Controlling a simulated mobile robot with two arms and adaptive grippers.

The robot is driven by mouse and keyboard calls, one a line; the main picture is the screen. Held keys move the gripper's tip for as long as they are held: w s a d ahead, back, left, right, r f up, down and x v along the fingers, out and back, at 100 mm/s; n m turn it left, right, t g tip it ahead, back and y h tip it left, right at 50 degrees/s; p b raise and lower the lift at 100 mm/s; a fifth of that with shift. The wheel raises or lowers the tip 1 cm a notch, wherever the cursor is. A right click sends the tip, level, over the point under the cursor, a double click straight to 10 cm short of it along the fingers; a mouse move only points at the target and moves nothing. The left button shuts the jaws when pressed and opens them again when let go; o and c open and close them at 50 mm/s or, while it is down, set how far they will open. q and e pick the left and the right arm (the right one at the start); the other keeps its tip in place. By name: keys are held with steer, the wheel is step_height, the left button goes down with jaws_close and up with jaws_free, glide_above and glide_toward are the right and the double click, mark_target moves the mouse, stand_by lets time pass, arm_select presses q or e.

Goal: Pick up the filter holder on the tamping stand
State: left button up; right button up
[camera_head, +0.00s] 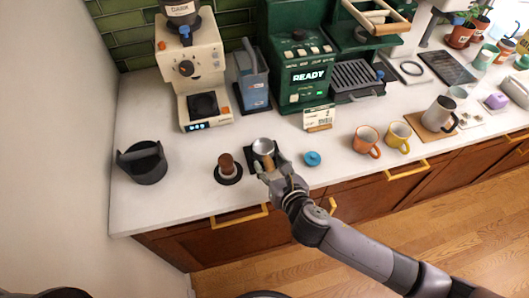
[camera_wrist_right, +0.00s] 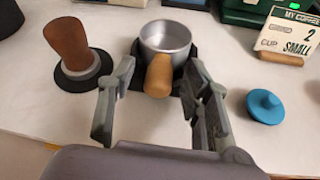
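The filter holder (camera_wrist_right: 166,44) is a silver metal cup with a wooden handle (camera_wrist_right: 158,76) pointing toward me in the right wrist view. It rests on the black tamping stand (camera_wrist_right: 190,78); its cup also shows in the head view (camera_head: 263,146). My right gripper (camera_wrist_right: 160,92) is open, with one finger on each side of the handle and visible gaps between them. My left gripper is not in view.
A tamper with a brown handle (camera_head: 226,166) stands left of the holder. A blue lid-like disc (camera_head: 313,158) lies to its right, with an order card (camera_head: 318,117) behind. A black knock box (camera_head: 146,162) is farther left. Orange (camera_head: 364,142) and yellow (camera_head: 396,137) mugs stand right.

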jaws_close()
stand_by(0.3)
steer(key=shift+r, duration=0.15)
